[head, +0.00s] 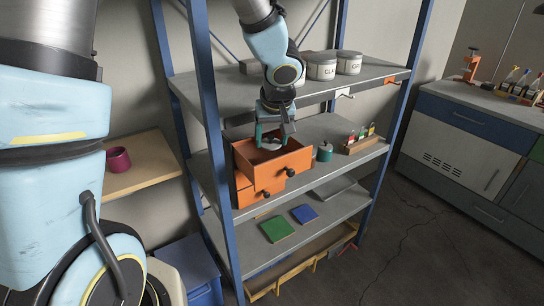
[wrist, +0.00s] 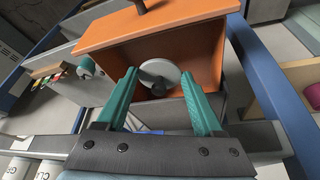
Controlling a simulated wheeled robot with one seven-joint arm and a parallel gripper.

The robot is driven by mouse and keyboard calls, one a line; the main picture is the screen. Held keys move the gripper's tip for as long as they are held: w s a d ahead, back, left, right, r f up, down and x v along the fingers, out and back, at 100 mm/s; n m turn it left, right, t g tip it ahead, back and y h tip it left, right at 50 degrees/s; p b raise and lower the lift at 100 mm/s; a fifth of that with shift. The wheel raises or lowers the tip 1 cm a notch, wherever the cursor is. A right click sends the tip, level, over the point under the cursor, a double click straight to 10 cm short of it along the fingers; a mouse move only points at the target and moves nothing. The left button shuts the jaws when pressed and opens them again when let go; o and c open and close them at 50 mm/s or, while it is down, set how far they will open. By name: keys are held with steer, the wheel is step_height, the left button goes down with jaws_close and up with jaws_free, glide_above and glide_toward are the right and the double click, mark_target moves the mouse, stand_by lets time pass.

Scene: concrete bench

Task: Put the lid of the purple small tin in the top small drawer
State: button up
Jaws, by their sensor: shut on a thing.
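The lid (wrist: 160,70), a light grey disc with a small knob, is between the fingertips of my gripper (wrist: 160,80) in the wrist view. My gripper is shut on it. In the head view my gripper (head: 272,138) points down over the open top small drawer (head: 285,171), which is orange with a dark knob. The drawer also shows in the wrist view (wrist: 125,38), with the lid at its opening. I cannot tell if the lid touches the drawer floor. The purple small tin (head: 118,159) stands open on the wooden shelf at the left.
A second orange drawer (head: 246,195) below is closed. A teal tin (head: 325,151) and a rack of small bottles (head: 361,141) stand to the right on the same shelf. White canisters (head: 320,67) stand on the shelf above. Blue uprights (head: 217,140) frame the shelving.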

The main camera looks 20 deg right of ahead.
steer(key=shift+f+b, duration=1.1)
steer(key=shift+f, duration=1.65)
steer(key=shift+f, duration=0.15)
steer(key=o, duration=1.2)
steer(key=shift+r, duration=0.3)
steer(key=p+v, duration=0.4)
steer(key=v, duration=0.7)
steer(key=shift+s+a+r+p, duration=0.1)
steer(key=shift+s+r+p, duration=0.15)
steer(key=shift+r+p, duration=0.05)
